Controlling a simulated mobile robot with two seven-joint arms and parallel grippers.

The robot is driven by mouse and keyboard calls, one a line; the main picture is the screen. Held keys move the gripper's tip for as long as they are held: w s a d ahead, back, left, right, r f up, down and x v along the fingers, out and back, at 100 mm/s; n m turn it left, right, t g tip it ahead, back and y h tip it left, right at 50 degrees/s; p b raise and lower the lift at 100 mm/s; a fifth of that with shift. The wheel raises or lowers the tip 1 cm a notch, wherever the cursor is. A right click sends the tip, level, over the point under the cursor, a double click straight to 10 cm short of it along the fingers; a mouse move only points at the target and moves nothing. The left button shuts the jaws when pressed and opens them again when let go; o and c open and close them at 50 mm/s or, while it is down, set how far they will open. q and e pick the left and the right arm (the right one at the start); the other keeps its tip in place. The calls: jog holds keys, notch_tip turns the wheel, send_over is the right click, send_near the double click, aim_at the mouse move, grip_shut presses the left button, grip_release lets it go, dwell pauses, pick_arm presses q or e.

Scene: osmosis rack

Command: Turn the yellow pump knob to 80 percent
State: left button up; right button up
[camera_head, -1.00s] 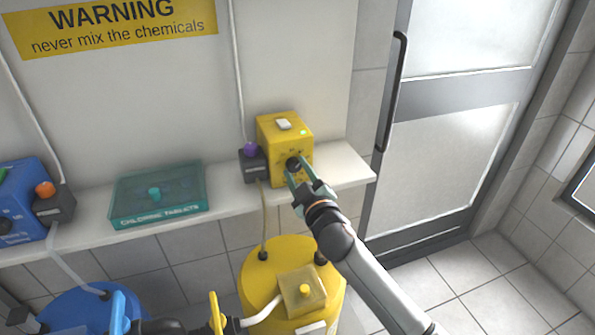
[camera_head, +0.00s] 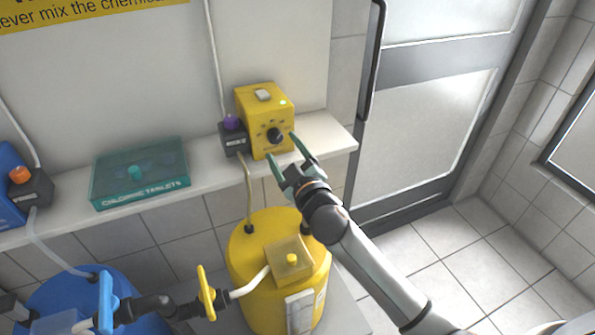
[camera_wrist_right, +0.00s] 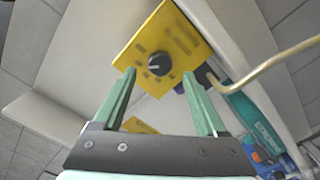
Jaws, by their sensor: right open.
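The yellow pump (camera_head: 262,112) stands on the white shelf, with a black knob (camera_head: 276,136) on its front face. A green light shows on its top. My right gripper (camera_head: 283,146) is open in front of the pump, its two green fingers apart, with the knob between and beyond the fingertips. In the right wrist view the knob (camera_wrist_right: 158,64) is seen face on, with a pale pointer mark and dial labels too small to read. The fingers (camera_wrist_right: 160,84) are apart from it and hold nothing. My left gripper is not in view.
A black box with a purple knob (camera_head: 231,123) stands beside the pump. A teal chlorine tablets box (camera_head: 140,172) lies further left on the shelf (camera_head: 213,173). Below are a yellow tank (camera_head: 255,238) and a blue tank (camera_head: 75,290) with valves. A door is at right.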

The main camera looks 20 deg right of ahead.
jog(key=s, duration=0.9)
jog(key=shift+d+b, duration=0.2)
jog(key=shift+b, duration=0.25)
jog(key=s+f+m+g, duration=0.2)
jog(key=s+f+g, duration=0.1)
jog(key=s+f, duration=0.4)
jog(key=s+a+f+m+g+y, duration=0.1)
jog(key=s+f+m+g, duration=0.1)
jog(key=s+f, duration=0.5)
jog(key=s+f+m+g, duration=0.2)
jog(key=s+f, duration=0.5)
jog(key=f, duration=0.9)
jog(key=shift+a+g+y, duration=0.4)
jog(key=shift+g, duration=0.4)
jog(key=shift+s, duration=0.1)
